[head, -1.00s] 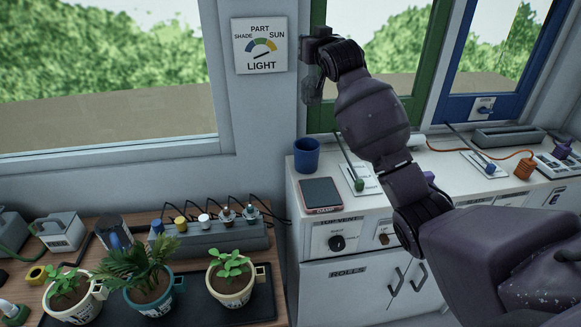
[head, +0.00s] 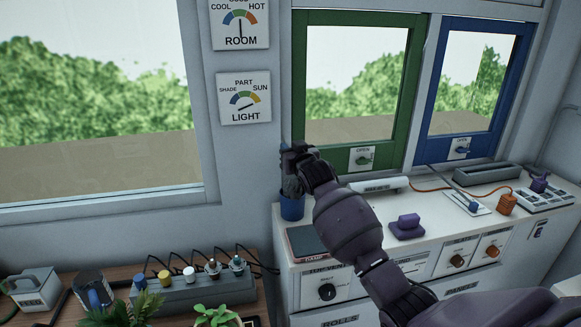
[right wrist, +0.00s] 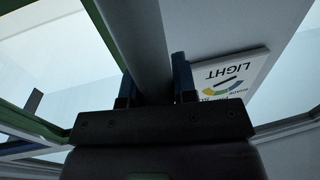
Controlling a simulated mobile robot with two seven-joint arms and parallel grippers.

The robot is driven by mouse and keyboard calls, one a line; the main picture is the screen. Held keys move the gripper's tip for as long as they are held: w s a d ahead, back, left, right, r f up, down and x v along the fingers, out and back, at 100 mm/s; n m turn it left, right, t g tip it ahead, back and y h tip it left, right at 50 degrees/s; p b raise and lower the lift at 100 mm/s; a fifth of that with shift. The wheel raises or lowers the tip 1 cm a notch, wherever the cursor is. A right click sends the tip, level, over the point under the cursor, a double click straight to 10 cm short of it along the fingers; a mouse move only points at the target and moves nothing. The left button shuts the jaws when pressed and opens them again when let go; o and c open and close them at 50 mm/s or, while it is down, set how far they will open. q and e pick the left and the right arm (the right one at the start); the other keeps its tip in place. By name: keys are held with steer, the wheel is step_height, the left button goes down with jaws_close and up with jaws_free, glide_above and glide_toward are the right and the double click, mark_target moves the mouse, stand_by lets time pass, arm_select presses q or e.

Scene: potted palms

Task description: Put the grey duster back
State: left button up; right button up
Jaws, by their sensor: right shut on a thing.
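My right gripper (head: 291,149) is at the left end of the white counter, directly over the blue cup (head: 292,207). It is shut on the grey duster (head: 291,184), a dark grey piece that hangs down at the cup's mouth. I cannot tell how far the duster reaches into the cup. My left gripper is out of view.
A dark tablet (head: 308,240) lies on the counter right beside the cup. A purple block (head: 407,226) and a white roll (head: 378,185) lie further right. The light dial sign (head: 244,98) hangs on the wall above. A plant table with a grey socket box (head: 205,290) stands left.

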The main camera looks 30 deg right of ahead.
steer(key=shift+f, duration=2.7)
steer(key=o, duration=0.9)
steer(key=shift+o, duration=0.2)
steer(key=shift+s, duration=0.15)
steer(key=s+a, duration=0.1)
steer(key=s, duration=1)
steer(key=shift+s, duration=0.35)
steer(key=shift+a, duration=0.1)
